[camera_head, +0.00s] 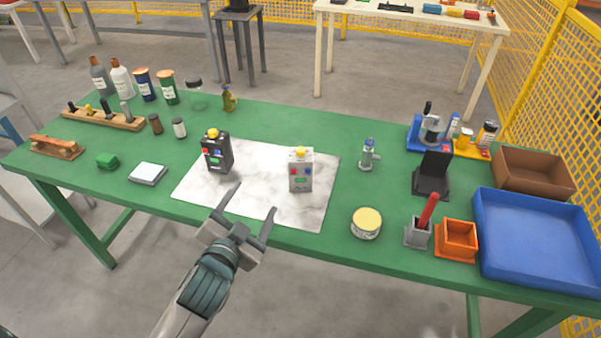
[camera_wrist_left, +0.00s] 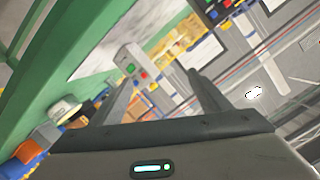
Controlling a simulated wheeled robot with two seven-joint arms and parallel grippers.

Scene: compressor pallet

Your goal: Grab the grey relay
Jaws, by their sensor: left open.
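The grey relay (camera_head: 301,170) stands upright on a white marbled mat (camera_head: 258,205), with a yellow knob on top and red, blue and green parts on its front. A similar black relay (camera_head: 217,152) stands to its left on the mat. My left gripper (camera_head: 249,204) is open and empty at the mat's front edge, in front of and left of the grey relay, apart from it. In the left wrist view the grey relay (camera_wrist_left: 128,62) shows beyond the open fingers (camera_wrist_left: 160,82), nearer the left finger. My right gripper is not in view.
A round tin (camera_head: 367,223), a grey holder with a red handle (camera_head: 418,234), an orange box (camera_head: 458,240) and a blue tray (camera_head: 535,240) stand to the right. A grey-white pad (camera_head: 148,173) and a green block (camera_head: 107,162) lie left. Bottles line the back left.

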